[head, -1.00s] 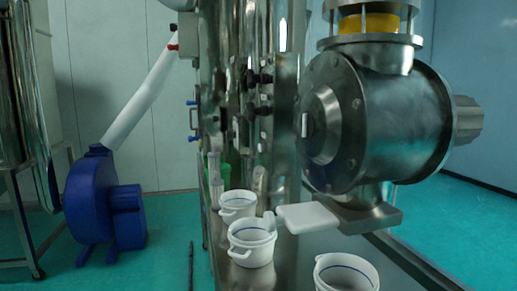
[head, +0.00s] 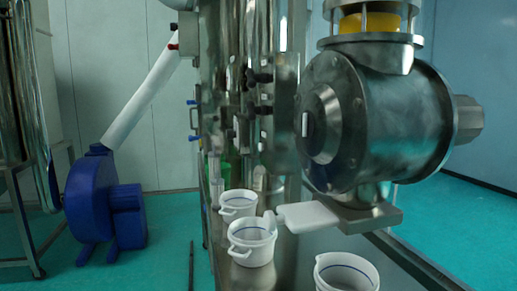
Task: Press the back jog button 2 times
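No jog button can be made out in the head view. A tall polished steel machine body (head: 287,90) stands in the middle, with small black knobs (head: 264,78) on its face. A large steel drum-shaped housing (head: 400,125) with a round front cover joins it on the right. Neither of my grippers is in view, so I cannot see how they stand relative to any button.
Several white tubs, one in front (head: 252,243), stand on a steel surface below the housing. A white flat scoop-like piece (head: 308,216) lies beside them. A blue blower (head: 92,205) with a white pipe (head: 140,100) stands at left. Green floor between is open.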

